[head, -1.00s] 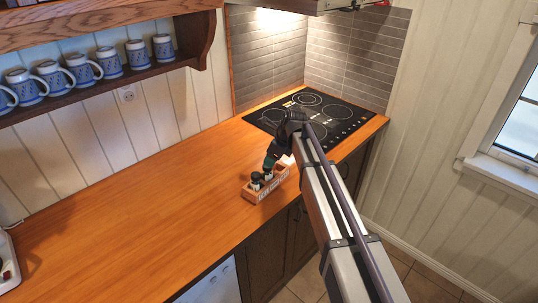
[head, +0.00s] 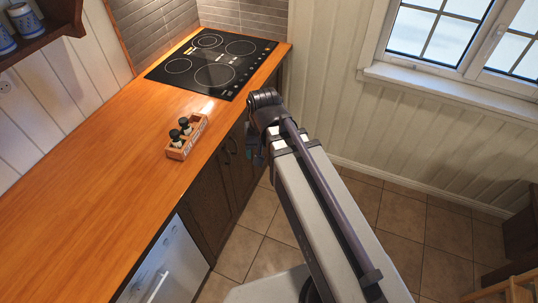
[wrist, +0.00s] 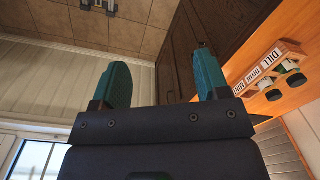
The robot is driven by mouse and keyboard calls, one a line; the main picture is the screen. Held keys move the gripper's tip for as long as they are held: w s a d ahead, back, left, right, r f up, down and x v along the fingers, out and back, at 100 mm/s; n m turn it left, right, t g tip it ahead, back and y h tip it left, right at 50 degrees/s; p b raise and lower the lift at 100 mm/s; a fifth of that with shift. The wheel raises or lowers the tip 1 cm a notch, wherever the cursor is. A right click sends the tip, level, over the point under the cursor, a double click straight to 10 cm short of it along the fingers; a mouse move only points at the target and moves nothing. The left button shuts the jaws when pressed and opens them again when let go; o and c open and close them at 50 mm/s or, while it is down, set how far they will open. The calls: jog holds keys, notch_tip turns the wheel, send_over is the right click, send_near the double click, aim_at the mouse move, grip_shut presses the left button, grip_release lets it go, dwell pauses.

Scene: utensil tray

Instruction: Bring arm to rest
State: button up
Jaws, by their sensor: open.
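My arm reaches up from the bottom of the head view, and its wrist end is off the counter's front edge. A small wooden rack (head: 178,155) with dark-capped jars (head: 182,127) stands on the counter, apart from the gripper. The rack also shows in the wrist view (wrist: 262,68), lettered on its front, to the right of the fingers.
The wooden counter (head: 90,180) has clear space left of the rack. A black cooktop (head: 212,62) lies at its far end. Dark cabinets (head: 212,200) stand below the counter edge, close to the gripper. Tiled floor (head: 410,230) is open on the right, beneath a window (head: 440,30).

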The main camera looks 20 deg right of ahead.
jog(key=s+n, duration=0.1)
jog(key=s+d+n, duration=0.1)
jog(key=s, duration=0.1)
jog(key=shift+s+d+n, duration=0.1)
jog(key=shift+d+n, duration=0.1)
jog(key=shift+n, duration=0.1)
jog(key=shift+f+b, duration=2.4)
